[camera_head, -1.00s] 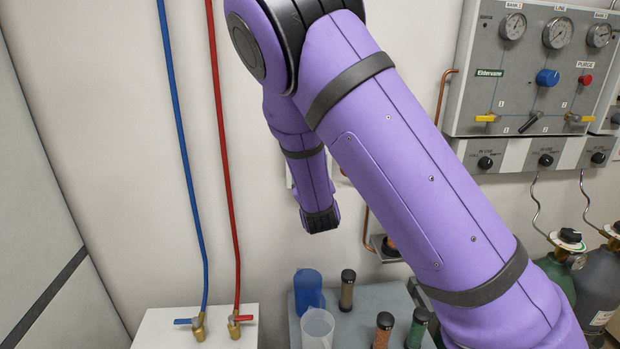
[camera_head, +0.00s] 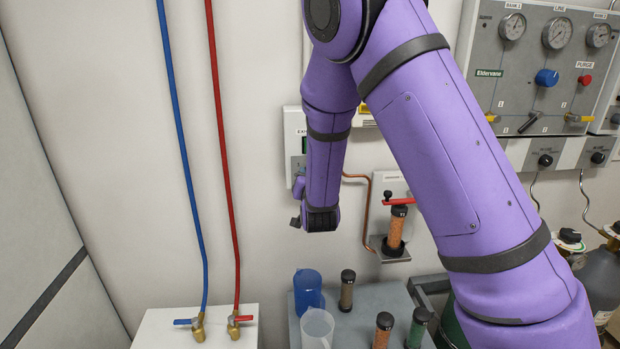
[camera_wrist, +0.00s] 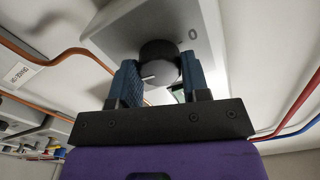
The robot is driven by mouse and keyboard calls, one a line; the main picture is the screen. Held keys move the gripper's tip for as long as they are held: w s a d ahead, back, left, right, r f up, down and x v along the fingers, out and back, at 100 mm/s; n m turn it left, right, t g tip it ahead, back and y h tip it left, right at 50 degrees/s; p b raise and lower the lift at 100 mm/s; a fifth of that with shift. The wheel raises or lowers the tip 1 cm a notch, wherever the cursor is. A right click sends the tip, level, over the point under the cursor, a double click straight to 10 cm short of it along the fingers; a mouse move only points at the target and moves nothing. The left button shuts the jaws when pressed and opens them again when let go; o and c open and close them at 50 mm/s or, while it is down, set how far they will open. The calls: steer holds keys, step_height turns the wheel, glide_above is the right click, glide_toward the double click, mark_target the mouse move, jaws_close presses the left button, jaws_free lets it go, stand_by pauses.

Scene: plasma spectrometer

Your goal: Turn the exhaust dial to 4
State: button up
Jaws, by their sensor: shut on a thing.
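The exhaust dial (camera_wrist: 158,68) is a round black knob with a grey face and a light pointer line, on the underside or front of a pale box in the wrist view. A printed "0" shows beside it. My gripper (camera_wrist: 158,80) has its two blue fingers on either side of the knob, shut on it. In the head view the pale wall box (camera_head: 292,130) is partly hidden behind my purple arm, and the dial is hidden. My gripper (camera_head: 297,205) is mostly hidden behind my wrist there.
A copper pipe and a filter cartridge with a red lever (camera_head: 396,225) are right of my wrist. Blue and red hoses (camera_head: 222,150) hang at left. A grey bench (camera_head: 372,300) below holds a blue jug, a clear beaker and several cartridges. A gas panel (camera_head: 540,70) is at right.

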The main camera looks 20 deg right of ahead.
steer(key=shift+a+m, duration=0.2)
steer(key=shift+m, duration=0.1)
stand_by(0.4)
steer(key=o, duration=0.9)
steer(key=shift+w, duration=0.1)
steer(key=s, duration=0.3)
steer(key=s+a, duration=0.1)
steer(key=s, duration=0.3)
steer(key=s+a, duration=0.1)
steer(key=s, duration=0.2)
steer(key=shift+s, duration=0.4)
